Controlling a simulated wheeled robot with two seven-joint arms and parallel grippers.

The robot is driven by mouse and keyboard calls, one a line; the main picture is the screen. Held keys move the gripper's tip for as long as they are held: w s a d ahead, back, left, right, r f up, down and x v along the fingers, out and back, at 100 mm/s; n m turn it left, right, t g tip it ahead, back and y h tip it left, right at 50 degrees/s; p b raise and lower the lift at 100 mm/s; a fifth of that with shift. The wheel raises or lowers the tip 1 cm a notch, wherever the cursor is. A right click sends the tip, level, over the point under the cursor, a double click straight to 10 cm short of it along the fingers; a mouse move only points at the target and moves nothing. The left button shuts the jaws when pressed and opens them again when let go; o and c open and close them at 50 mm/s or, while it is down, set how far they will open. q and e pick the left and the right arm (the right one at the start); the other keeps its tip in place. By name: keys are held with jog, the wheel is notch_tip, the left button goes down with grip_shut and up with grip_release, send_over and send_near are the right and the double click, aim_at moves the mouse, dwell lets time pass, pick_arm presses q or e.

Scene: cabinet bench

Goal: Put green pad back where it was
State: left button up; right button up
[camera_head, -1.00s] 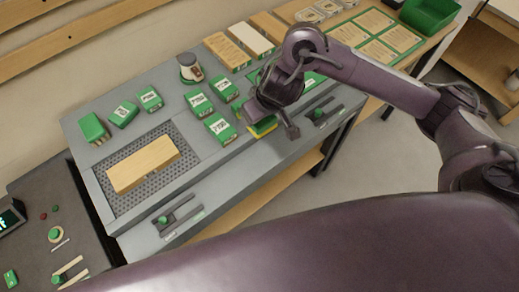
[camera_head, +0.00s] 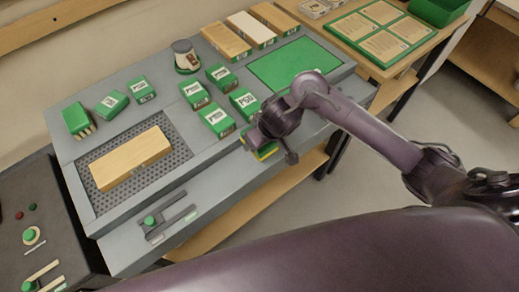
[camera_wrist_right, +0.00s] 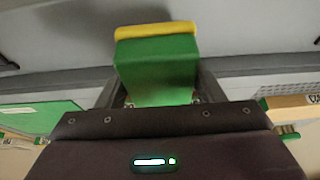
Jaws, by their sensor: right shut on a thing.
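The green pad (camera_wrist_right: 156,68), a green block with a yellow layer along one edge, is between the fingers of my right gripper (camera_wrist_right: 157,88) in the right wrist view. My right gripper is shut on it. In the head view, my right gripper (camera_head: 268,140) is at the bench's front edge, right of the small green boxes. Only a green and yellow sliver of the pad (camera_head: 265,153) shows below it. I cannot tell whether the pad touches the bench. My left gripper is not in view.
Several green boxes (camera_head: 215,119) and a cup-like container (camera_head: 185,56) stand on the grey bench (camera_head: 205,165). A wooden block (camera_head: 130,160) lies on a perforated plate. A flat green mat (camera_head: 295,66) at the right is bare. Wooden blocks (camera_head: 250,29) line the back.

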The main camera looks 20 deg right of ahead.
jog(key=shift+f+b, duration=0.8)
jog(key=shift+f, duration=1.25)
jog(key=shift+f, duration=0.1)
jog(key=o, duration=0.9)
jog(key=shift+f, duration=0.1)
jog(key=shift+o, duration=0.2)
jog(key=shift+r, duration=0.35)
jog(key=p+v, duration=0.5)
jog(key=v, duration=0.6)
jog(key=shift+w+p, duration=0.1)
jog(key=shift+p, duration=0.3)
jog(key=shift+s+r, duration=0.3)
jog(key=shift+r, duration=0.05)
